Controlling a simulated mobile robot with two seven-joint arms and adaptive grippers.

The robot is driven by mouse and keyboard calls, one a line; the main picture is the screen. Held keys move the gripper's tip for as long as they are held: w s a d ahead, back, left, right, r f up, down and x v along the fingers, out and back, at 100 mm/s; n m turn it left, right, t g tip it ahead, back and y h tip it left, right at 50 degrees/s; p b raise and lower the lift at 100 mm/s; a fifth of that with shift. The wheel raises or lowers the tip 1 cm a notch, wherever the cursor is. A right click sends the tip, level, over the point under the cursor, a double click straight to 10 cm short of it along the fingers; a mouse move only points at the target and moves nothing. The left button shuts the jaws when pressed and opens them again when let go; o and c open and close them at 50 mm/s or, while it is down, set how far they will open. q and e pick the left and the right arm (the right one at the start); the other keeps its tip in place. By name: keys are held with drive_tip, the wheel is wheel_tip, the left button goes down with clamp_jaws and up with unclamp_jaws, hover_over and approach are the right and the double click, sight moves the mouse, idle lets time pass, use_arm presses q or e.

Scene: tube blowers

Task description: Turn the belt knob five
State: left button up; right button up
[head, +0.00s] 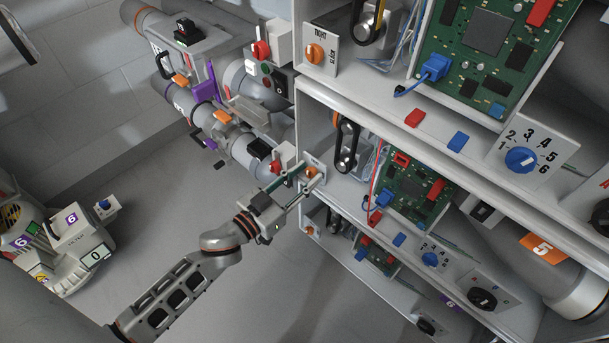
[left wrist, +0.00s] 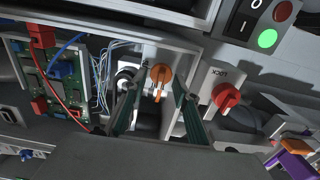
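The orange belt knob (head: 311,172) sits on a pale plate at the left end of the middle shelf, the level whose tube carries the orange label 5 (head: 541,248). It also shows in the left wrist view (left wrist: 160,73), its grip bar roughly upright. My left gripper (head: 306,180) is open in front of this knob. In the left wrist view its two dark green fingers (left wrist: 157,92) stand apart, one on each side of the knob, with gaps to it. I cannot tell whether the tips reach the knob's depth. My right gripper is not in view.
A red lock knob (left wrist: 226,96) is close to the right of the fingers. A black belt (head: 347,143) and a green circuit board (head: 412,195) are beside the knob. Another orange knob (head: 314,53) is on the shelf above. Grey floor is clear below my arm.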

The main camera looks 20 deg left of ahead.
use_arm(q)
drive_tip(key=c, duration=0.8)
